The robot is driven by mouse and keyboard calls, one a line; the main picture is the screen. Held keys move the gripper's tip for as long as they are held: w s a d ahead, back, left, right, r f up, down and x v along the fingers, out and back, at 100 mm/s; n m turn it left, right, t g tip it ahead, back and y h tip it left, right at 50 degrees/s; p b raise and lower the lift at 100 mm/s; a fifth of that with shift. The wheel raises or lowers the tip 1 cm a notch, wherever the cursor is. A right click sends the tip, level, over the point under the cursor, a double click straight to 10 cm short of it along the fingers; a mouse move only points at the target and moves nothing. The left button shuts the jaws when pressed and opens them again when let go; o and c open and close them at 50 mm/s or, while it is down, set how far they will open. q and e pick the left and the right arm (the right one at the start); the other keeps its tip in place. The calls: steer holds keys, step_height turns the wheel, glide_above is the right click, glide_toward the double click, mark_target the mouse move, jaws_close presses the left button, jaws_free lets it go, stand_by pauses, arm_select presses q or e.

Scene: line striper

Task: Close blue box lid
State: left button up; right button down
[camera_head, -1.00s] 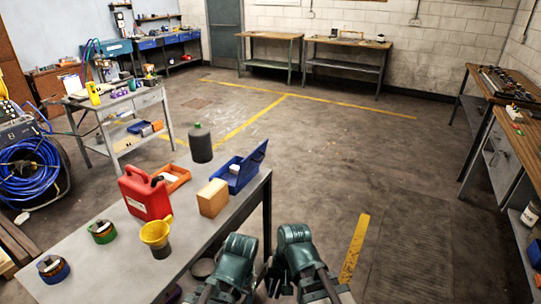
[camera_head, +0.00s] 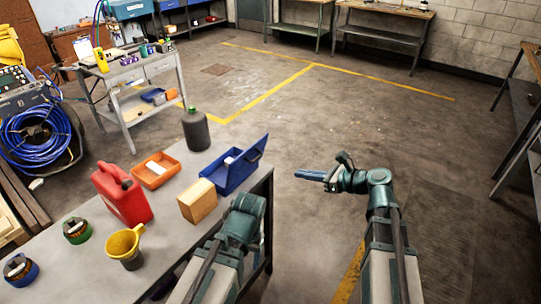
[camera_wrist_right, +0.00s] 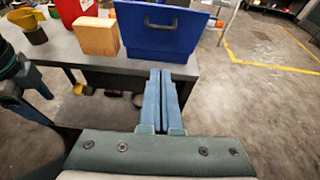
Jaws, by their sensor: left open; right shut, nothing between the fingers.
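The blue box (camera_head: 218,181) sits at the far right corner of the grey workbench, with a pale item inside. Its lid (camera_head: 253,155) stands raised and tilted outward on the right side. In the right wrist view the lid's blue face (camera_wrist_right: 160,38) with a black handle (camera_wrist_right: 160,23) fills the upper middle. My right gripper (camera_head: 298,174) is shut and empty, past the bench edge to the right of the lid, pointing at it with a gap. My left gripper (camera_head: 238,228) is open, low by the bench's right edge; its fingers are mostly hidden.
On the workbench (camera_head: 185,235) stand a tan block (camera_head: 198,203), red jug (camera_head: 122,195), orange tray (camera_head: 140,182), yellow funnel (camera_head: 122,243) and tape rolls. A dark bottle (camera_head: 195,132) stands behind the blue box. Open floor lies right of the bench.

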steer(key=a+r+b+x, duration=0.1)
steer(key=r+x, duration=0.2)
steer(key=x, duration=0.9)
steer(key=shift+w+a+f, duration=0.2)
steer(key=shift+w+a, duration=0.1)
steer(key=shift+w, duration=0.05)
steer(key=shift+r, duration=0.1)
